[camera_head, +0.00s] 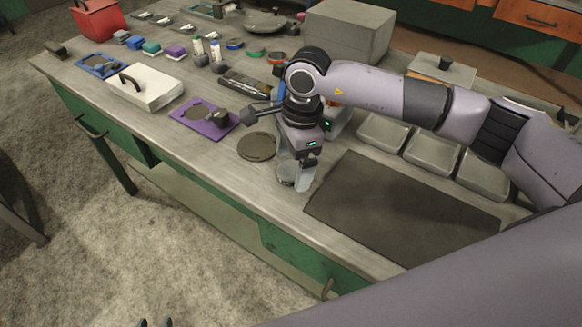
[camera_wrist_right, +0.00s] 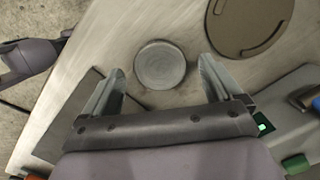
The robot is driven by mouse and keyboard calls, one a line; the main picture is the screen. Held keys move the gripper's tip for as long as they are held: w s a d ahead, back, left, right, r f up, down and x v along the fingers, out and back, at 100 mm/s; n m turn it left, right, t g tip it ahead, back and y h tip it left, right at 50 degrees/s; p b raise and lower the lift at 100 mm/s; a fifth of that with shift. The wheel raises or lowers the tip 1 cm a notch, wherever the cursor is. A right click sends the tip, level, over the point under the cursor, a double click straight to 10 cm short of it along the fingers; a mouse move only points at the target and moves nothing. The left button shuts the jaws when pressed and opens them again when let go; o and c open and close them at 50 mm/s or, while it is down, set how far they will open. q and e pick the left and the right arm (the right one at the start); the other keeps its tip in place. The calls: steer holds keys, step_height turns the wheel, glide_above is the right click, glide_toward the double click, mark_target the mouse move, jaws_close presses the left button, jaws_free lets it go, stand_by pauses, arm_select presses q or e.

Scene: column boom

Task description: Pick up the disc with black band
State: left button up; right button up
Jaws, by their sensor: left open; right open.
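A small round grey disc (camera_head: 285,173) lies flat on the bench near its front edge. It also shows in the right wrist view (camera_wrist_right: 160,65), just beyond and between my fingertips; a black band on its side is too small to make out. My right gripper (camera_head: 294,176) points down over it, partly hiding it in the head view. In the wrist view the right gripper (camera_wrist_right: 160,78) is open, its two fingers wide apart with nothing between them. My left gripper (camera_head: 155,322) barely shows at the bottom edge of the head view, over the floor, open and empty.
A larger brown round plate (camera_head: 257,147) lies beside the disc. A dark mat (camera_head: 400,210) is to the right, with metal trays (camera_head: 432,152) behind. A purple board (camera_head: 203,117) and white box (camera_head: 146,88) are left. Small coloured discs (camera_head: 234,44) lie farther back.

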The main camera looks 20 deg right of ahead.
steer(key=shift+f, duration=0.35)
steer(key=shift+r, duration=0.1)
steer(key=c, duration=1.4)
steer(key=shift+r, duration=0.1)
